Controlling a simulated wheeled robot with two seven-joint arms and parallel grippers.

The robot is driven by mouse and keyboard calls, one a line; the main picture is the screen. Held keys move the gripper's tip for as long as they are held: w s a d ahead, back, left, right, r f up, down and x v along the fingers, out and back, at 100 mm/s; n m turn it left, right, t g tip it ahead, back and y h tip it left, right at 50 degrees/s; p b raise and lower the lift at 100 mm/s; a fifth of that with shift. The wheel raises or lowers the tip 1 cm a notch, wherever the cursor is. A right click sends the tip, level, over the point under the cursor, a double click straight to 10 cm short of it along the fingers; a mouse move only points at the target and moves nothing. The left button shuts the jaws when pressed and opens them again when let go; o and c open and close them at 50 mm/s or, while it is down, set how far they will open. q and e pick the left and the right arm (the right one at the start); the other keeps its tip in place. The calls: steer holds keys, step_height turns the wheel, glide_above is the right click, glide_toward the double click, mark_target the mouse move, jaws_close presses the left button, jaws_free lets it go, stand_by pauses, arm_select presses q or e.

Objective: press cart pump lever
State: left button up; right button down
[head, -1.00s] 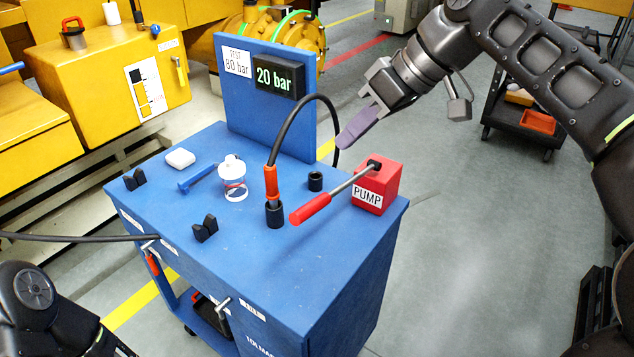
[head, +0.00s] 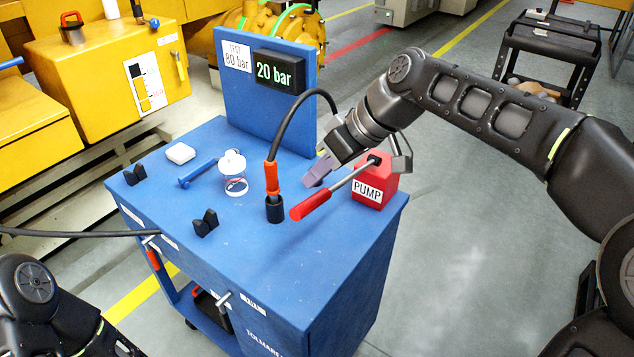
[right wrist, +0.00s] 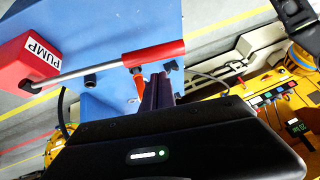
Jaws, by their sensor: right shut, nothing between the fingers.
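The red pump box (head: 377,187), labelled PUMP, sits at the right edge of the blue cart top. Its lever, a grey rod with a red handle (head: 311,205), slants out to the left over the cart top. My right gripper (head: 310,181) is shut and empty, just above and behind the red handle. In the right wrist view the shut fingers (right wrist: 158,92) lie near the handle (right wrist: 153,54); I cannot tell whether they touch it. The display (head: 279,74) reads 20 bar beside a sign saying TEST 80 bar. My left gripper is out of view.
The cart's front top is clear.

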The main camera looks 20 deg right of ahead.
steer(key=shift+s+f, duration=0.2)
steer(key=shift+f, duration=0.3)
steer(key=shift+s+f, duration=0.15)
steer(key=shift+f, duration=0.35)
steer(key=shift+f, duration=0.1)
